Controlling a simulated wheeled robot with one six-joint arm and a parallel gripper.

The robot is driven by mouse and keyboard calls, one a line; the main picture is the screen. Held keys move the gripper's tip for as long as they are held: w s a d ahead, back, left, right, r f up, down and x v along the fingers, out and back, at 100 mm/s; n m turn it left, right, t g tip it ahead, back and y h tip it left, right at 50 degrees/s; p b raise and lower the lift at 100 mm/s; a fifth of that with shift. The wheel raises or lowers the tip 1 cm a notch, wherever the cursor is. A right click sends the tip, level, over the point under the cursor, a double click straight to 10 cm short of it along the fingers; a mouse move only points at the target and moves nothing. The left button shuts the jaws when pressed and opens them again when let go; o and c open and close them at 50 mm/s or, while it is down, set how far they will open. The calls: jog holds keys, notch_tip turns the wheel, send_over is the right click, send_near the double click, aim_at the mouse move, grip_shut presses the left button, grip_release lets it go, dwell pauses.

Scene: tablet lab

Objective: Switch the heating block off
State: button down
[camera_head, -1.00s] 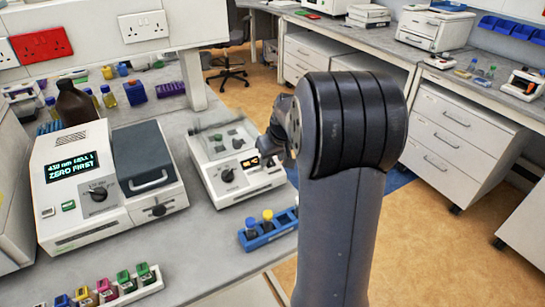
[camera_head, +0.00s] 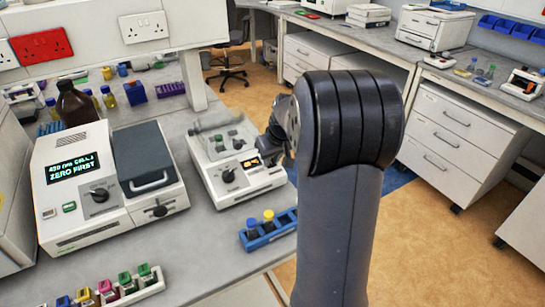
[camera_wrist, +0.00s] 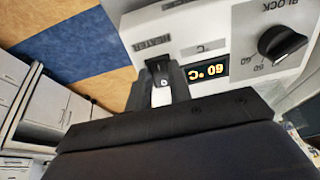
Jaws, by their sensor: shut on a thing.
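The heating block (camera_head: 243,190) is a white box on the left bench, with a clear lid (camera_head: 222,125) at its back and a dark knob (camera_head: 228,176) on its front. A dark rocker switch (camera_wrist: 160,72) sits by the HEATER label. My gripper (camera_wrist: 165,88) is at this switch, with its fingertips shut on it. The fingers hide part of the switch, so I cannot tell its position. In the head view my arm hides the fingertips.
A white instrument (camera_head: 100,185) with a green display reading ZERO FIRST stands left of the block. A blue rack (camera_head: 268,234) with capped vials is in front of the block. A row of coloured cuvettes (camera_head: 112,290) is at the front left. A brown bottle (camera_head: 76,103) stands behind.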

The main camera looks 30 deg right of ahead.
jog(key=p, duration=0.1)
jog(key=r+g+p, duration=0.1)
jog(key=p, duration=0.1)
jog(key=shift+w, duration=0.2)
jog(key=g+p, duration=0.1)
jog(key=p, duration=0.2)
jog(key=shift+w+f+g, duration=0.15)
jog(key=shift+f+g, duration=0.1)
jog(key=shift+g, duration=0.15)
jog(key=c, duration=1.3)
grip_release()
jog(key=r, duration=0.3)
jog(key=s+r+b, duration=0.1)
jog(key=r, duration=0.6)
jog(key=shift+s+r, duration=0.25)
jog(key=shift+r, duration=0.05)
jog(key=shift+f, duration=0.1)
